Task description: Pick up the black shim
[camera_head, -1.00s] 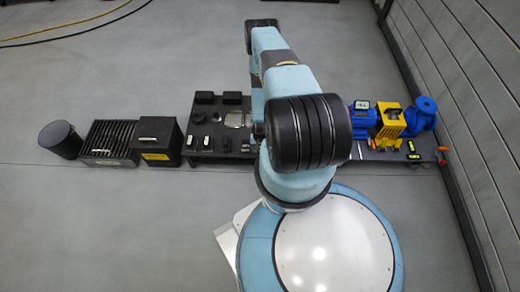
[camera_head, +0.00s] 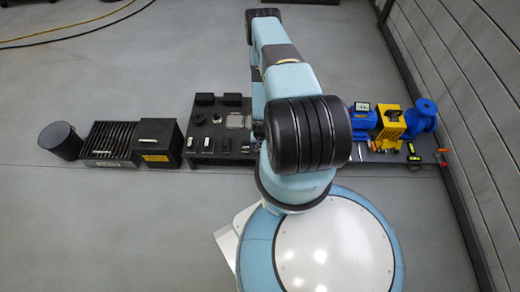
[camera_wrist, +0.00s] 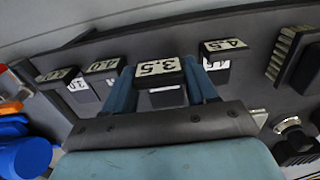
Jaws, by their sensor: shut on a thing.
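In the wrist view, a black shim (camera_wrist: 158,69) with a white label reading 3.5 sits between the two blue fingers of my gripper (camera_wrist: 160,85). The gripper is shut on it. The label faces the camera and reads upside down. Whether the shim is clear of the dark surface under it I cannot tell. In the head view my own arm hides the gripper and this shim.
Similar black labelled blocks stand close by: a 4.5 block (camera_wrist: 225,47) to the right, a 4.0 block (camera_wrist: 102,65) and a 3.0 block (camera_wrist: 56,75) to the left. A blue-and-yellow pump unit (camera_head: 390,122) stands right of my arm; a black box (camera_head: 156,142) stands left.

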